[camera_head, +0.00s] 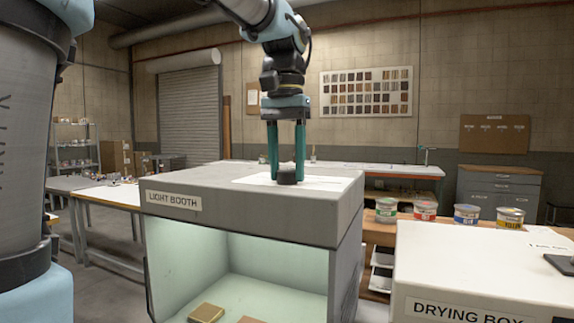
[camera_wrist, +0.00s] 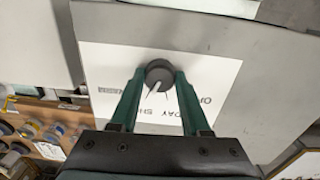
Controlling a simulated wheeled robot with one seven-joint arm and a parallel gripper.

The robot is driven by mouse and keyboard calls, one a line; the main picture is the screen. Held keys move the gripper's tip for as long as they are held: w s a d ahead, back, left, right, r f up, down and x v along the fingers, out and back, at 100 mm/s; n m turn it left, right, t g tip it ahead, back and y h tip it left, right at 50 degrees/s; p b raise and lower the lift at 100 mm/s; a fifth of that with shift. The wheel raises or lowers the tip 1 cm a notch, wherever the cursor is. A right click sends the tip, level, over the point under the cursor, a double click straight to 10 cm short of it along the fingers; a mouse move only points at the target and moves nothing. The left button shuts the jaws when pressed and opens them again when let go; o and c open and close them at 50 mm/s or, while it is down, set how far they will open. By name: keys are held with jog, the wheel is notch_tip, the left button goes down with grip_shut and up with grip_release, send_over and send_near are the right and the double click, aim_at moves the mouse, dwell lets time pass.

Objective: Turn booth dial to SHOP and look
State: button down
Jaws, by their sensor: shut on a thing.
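The light booth (camera_head: 255,205) is a grey box with a LIGHT BOOTH label and an open front lit pale green inside. On its top is a white plate (camera_head: 330,183) bearing the dark round dial (camera_head: 288,177). My gripper (camera_head: 287,174) points straight down and is shut on the dial, one green finger on each side. In the wrist view the dial (camera_wrist: 159,72) sits between the fingertips, its pale pointer line slanting toward the lower left. Upside-down lettering on the plate (camera_wrist: 110,66) includes DAY and part of SHOP; the fingers hide some of it.
Inside the booth lie a gold block (camera_head: 206,312) and part of a brownish piece (camera_head: 250,320). A white drying box (camera_head: 470,270) stands at the right front. Several paint cans (camera_head: 425,210) stand on a wooden bench behind it. Space above the booth is clear around my arm.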

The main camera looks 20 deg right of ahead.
jog(key=shift+c, duration=1.8)
grip_release()
notch_tip(320, 180, up, 11)
jog(key=shift+a+f, duration=0.15)
jog(key=shift+a, duration=0.05)
